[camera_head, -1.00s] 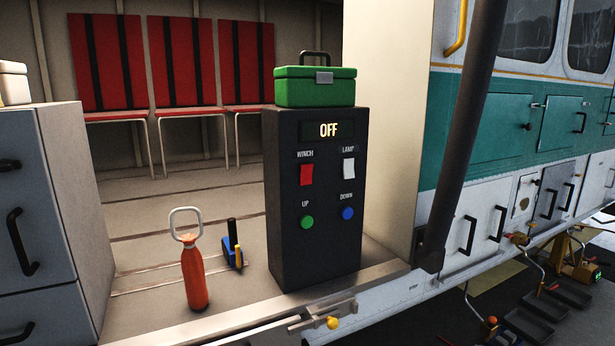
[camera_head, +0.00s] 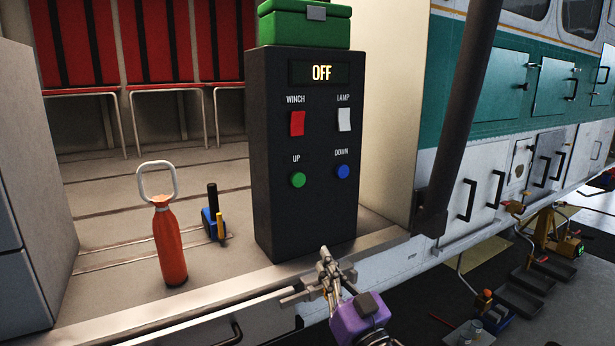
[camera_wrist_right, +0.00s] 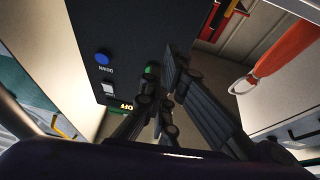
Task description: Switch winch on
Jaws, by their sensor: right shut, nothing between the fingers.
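The black control box (camera_head: 330,215) stands upright in the helicopter's doorway, its display (camera_head: 321,73) reading OFF. The red winch switch (camera_head: 297,123) is at its upper left, with the white lamp switch (camera_head: 344,120) to the right. Below are the green UP button (camera_head: 298,180) and blue DOWN button (camera_head: 342,172). My right gripper (camera_head: 325,254) is shut and empty, low in front of the box's bottom edge. In the right wrist view the box face appears upside down, and my fingers (camera_wrist_right: 170,65) partly cover the green button; the red switch is hidden there. My left gripper is not in view.
A green case (camera_head: 305,28) sits on top of the box. An orange bottle with a ring handle (camera_head: 170,245) and a small blue-and-black item (camera_head: 213,218) stand on the floor to the left. A dark post (camera_head: 457,130) stands to the right. The space before the switches is free.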

